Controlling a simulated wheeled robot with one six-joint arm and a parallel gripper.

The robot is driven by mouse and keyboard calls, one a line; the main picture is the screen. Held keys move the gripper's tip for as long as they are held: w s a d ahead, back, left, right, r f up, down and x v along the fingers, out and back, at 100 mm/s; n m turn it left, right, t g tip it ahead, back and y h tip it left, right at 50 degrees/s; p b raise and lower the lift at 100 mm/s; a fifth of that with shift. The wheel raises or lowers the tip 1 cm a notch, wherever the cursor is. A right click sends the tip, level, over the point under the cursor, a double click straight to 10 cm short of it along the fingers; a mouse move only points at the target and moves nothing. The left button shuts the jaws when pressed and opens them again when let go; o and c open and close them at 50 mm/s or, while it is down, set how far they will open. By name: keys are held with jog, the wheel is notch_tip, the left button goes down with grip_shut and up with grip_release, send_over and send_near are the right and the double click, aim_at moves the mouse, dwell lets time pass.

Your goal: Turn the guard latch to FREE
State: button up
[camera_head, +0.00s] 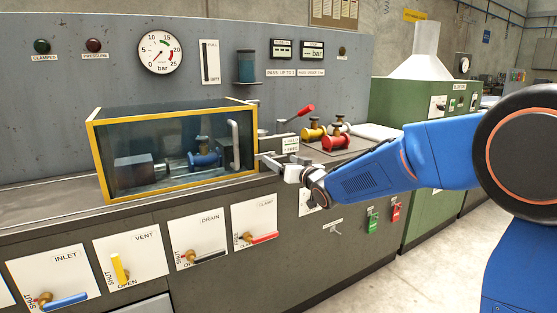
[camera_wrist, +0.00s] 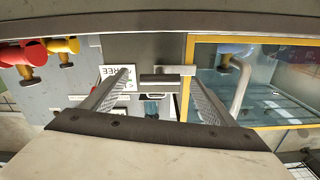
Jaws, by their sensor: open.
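The guard latch (camera_wrist: 160,82) shows in the wrist view as a short grey bar, lying crosswise beside the guard's yellow frame. A white label plate (camera_wrist: 116,76) reading FREE is left of it; the plate also shows in the head view (camera_head: 290,143). The guard (camera_head: 180,150) is a yellow-framed clear box with a blue spool-like part (camera_head: 204,158) inside, and looks closed. My gripper (camera_wrist: 160,78) is open, its fingers on either side of the latch bar. I cannot tell whether they touch it. In the head view my gripper (camera_head: 272,163) is at the box's right end.
A red-knobbed lever (camera_head: 306,111) stands behind my gripper. Red (camera_head: 335,143) and yellow (camera_head: 313,132) flanged parts sit on the bench to the right. Valve handles, such as the red CLAMP handle (camera_head: 262,238), are on the front panel below.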

jog(key=shift+x, duration=1.45)
jog(key=c, duration=1.5)
jog(key=shift+o, duration=0.2)
